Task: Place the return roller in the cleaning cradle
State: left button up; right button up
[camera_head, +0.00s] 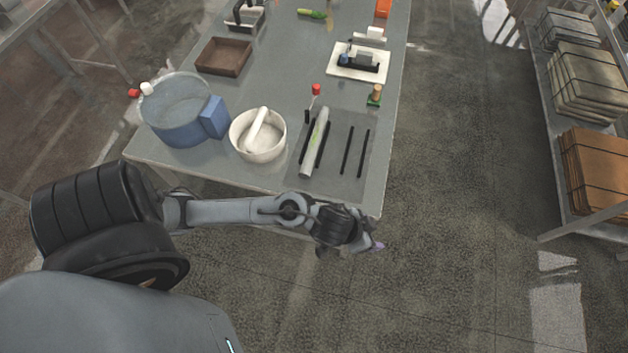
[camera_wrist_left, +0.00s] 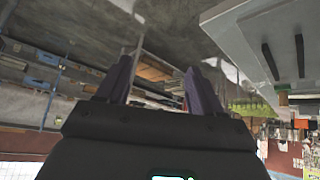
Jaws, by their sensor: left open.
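A long pale cylinder (camera_head: 314,143), apparently the return roller, lies lengthwise between a pair of dark bars on a grey mat (camera_head: 338,166) near the table's front right corner. To its right, a second pair of dark bars (camera_head: 354,151) stands empty; which pair is the cleaning cradle is not marked. The empty bars also show at the upper right of the left wrist view (camera_wrist_left: 300,56). My left gripper (camera_head: 376,246) is off the table's front right edge, apart from the roller. Its purple fingers (camera_wrist_left: 165,88) are open with nothing between them. My right gripper is out of view.
A white bowl (camera_head: 246,148) with a white rod and a blue bucket (camera_head: 172,122) stand left of the mat. A red-topped post (camera_head: 315,91) and a small green-and-brown block (camera_head: 375,94) stand behind it. A brown tray (camera_head: 212,69) sits further back. Open floor lies right of the table.

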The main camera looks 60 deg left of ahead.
pick_arm(q)
jog(key=s+a+r+g+y, duration=0.2)
jog(key=s+a, duration=0.5)
jog(key=s, duration=0.5)
jog(key=shift+s+a+g, duration=0.15)
jog(key=shift+s+g, duration=0.05)
jog(key=shift+g, duration=0.5)
